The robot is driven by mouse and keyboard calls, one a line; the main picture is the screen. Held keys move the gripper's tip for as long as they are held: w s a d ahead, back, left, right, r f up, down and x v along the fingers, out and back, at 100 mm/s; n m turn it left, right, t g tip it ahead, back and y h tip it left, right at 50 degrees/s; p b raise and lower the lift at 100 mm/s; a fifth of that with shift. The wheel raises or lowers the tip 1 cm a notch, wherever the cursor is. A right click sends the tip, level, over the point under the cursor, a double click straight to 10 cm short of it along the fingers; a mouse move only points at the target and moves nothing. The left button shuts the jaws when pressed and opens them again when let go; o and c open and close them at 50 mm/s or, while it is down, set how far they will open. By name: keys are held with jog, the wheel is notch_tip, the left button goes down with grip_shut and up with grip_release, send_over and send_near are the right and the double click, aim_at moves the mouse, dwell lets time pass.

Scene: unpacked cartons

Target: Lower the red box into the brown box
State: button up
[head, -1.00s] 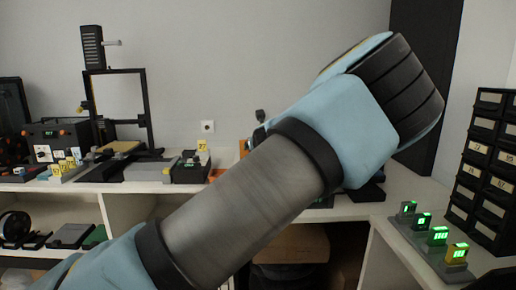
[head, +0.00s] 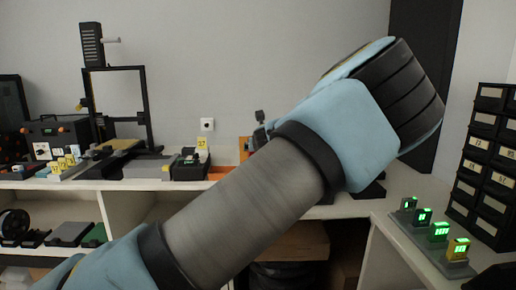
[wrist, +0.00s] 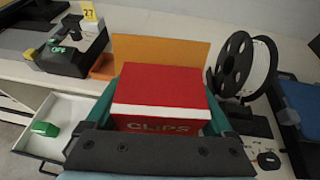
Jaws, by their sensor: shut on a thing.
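The red box (wrist: 160,88), with pale lettering that reads "CLIPS" on its near face, sits between the green fingers of my gripper (wrist: 160,100) in the wrist view. My gripper is shut on it. An orange-brown upright panel (wrist: 160,48) stands just behind the red box; I cannot tell whether it belongs to the brown box. In the head view a brown carton (head: 300,242) shows under the worktop, partly behind my arm. My arm hides the gripper and the red box in the head view. The gap beneath the red box is hidden.
In the wrist view a black spool (wrist: 235,65) stands close on the right, and an open white drawer (wrist: 65,115) with a green item lies at left. A yellow tag marked 27 (wrist: 89,11) stands upper left. In the head view, green-lit displays (head: 438,231) stand at right.

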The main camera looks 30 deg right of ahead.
jog(key=shift+f+b, duration=1.4)
jog(key=shift+f, duration=0.45)
jog(key=o, duration=1.2)
jog(key=shift+c, duration=0.2)
notch_tip(320, 180, up, 11)
jog(key=p, duration=0.8)
jog(key=shift+a, duration=0.1)
